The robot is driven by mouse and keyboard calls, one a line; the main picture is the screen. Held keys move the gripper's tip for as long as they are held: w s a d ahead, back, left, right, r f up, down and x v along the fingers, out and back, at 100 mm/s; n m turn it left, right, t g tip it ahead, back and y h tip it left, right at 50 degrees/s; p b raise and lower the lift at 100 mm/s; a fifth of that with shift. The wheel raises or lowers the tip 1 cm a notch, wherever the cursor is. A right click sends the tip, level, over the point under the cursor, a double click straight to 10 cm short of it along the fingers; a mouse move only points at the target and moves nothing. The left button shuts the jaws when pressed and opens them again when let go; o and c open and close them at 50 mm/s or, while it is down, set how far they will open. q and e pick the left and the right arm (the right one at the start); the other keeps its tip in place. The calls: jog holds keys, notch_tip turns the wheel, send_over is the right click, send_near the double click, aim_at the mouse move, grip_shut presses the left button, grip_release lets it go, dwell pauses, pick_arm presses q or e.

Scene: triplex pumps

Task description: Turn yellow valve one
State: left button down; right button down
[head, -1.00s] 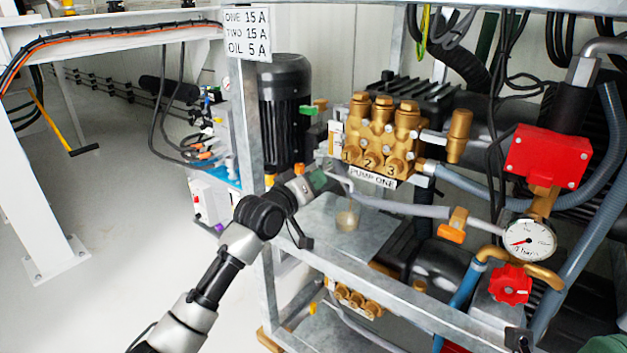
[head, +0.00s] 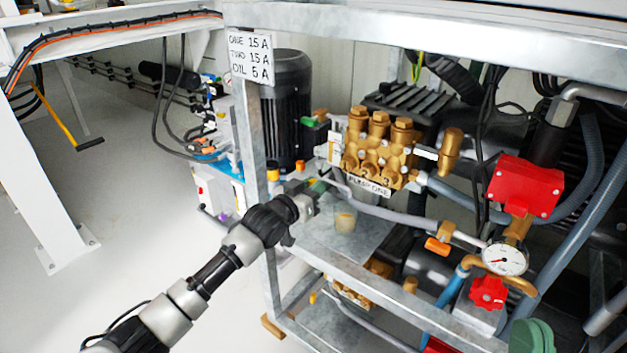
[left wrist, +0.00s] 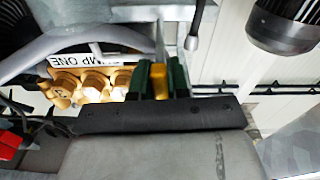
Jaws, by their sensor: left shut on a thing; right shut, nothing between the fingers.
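My left gripper (head: 316,190) reaches in from the left to the space just left of and below the brass pump labelled "PUMP ONE" (head: 376,150). In the left wrist view, its two green fingers (left wrist: 161,80) are shut on a yellow piece (left wrist: 159,82), which looks like the handle of yellow valve one. The fingers hide much of it, so its turn angle cannot be told. The pump's label (left wrist: 82,60) and brass caps (left wrist: 93,82) show left of the fingers there.
A metal frame post (head: 254,130) stands close left of my left gripper, with a frame rail (head: 390,302) below it. A grey hose (head: 390,213) runs right to an orange-handled valve (head: 437,245). A gauge (head: 505,259) and red knob (head: 488,292) are at right.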

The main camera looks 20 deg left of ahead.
pick_arm(q)
jog(key=shift+r+m, duration=0.1)
jog(key=shift+m, duration=0.2)
jog(key=shift+m+p, duration=0.3)
jog(key=shift+p, duration=0.15)
pick_arm(e)
jog(key=shift+w+a+f+g+h, duration=0.1)
jog(key=shift+w+f+g+h, duration=0.6)
jog(key=shift+w+f+g, duration=0.85)
jog(key=shift+s+r, duration=0.2)
pick_arm(q)
jog(key=c, duration=1.1)
grip_release()
jog(key=shift+s+a, duration=0.15)
jog(key=shift+s, duration=0.1)
jog(key=p+v, duration=0.3)
jog(key=v, duration=0.7)
pick_arm(e)
notch_tip(320, 180, down, 10)
jog(key=d+g+h, duration=0.1)
jog(key=g+h, duration=0.2)
jog(key=g, duration=0.6)
jog(key=shift+w+d+r, duration=0.25)
jog(key=shift+w+d, duration=0.05)
jog(key=shift+w, duration=0.1)
